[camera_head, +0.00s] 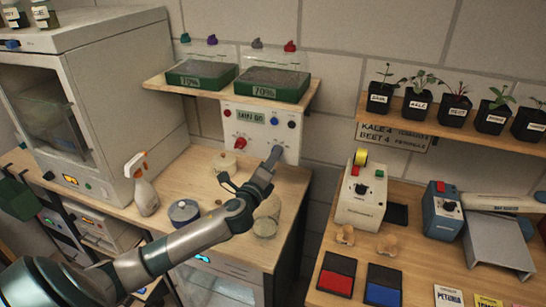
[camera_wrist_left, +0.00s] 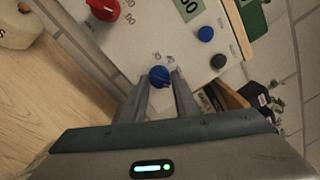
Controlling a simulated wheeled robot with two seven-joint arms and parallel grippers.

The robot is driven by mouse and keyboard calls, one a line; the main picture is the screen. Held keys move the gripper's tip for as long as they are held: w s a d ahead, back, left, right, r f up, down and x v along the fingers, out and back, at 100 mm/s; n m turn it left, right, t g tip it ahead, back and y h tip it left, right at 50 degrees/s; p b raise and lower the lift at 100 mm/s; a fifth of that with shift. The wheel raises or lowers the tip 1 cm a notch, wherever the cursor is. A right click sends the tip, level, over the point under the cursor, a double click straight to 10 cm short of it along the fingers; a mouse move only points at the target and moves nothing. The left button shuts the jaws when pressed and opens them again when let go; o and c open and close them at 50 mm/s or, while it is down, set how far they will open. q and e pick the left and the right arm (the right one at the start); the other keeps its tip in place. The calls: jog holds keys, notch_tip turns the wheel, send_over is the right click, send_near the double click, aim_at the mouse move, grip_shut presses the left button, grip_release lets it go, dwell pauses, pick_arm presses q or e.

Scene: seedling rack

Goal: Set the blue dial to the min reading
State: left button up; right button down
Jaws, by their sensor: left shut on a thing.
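The control panel (camera_head: 258,139) stands on the wall side of the wooden counter, below a shelf. The blue dial (camera_wrist_left: 159,75) is on its white face, with small printed marks beside it too small to read. My left gripper (camera_head: 275,157) reaches the panel's lower right part and covers the dial in the head view. In the left wrist view its two fingers are on either side of the dial, shut on it. The dial's pointer direction cannot be made out. My right gripper is not in view.
A red dial (camera_head: 240,143) sits left on the same panel, and a display (camera_head: 250,117) and small buttons are above. A spray bottle (camera_head: 142,184) and a round blue container (camera_head: 184,212) stand on the counter. A cream box (camera_head: 361,196) stands on the right table.

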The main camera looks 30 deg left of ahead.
pick_arm(q)
jog(key=shift+f, duration=0.15)
jog(key=o, duration=1)
jog(key=shift+o, duration=0.2)
jog(key=r+b+v, duration=0.1)
jog(key=b+v, duration=0.4)
jog(key=v, duration=1.2)
jog(key=shift+s+f+b, duration=0.2)
jog(key=shift+f+b, duration=0.1)
jog(key=shift+f, duration=0.15)
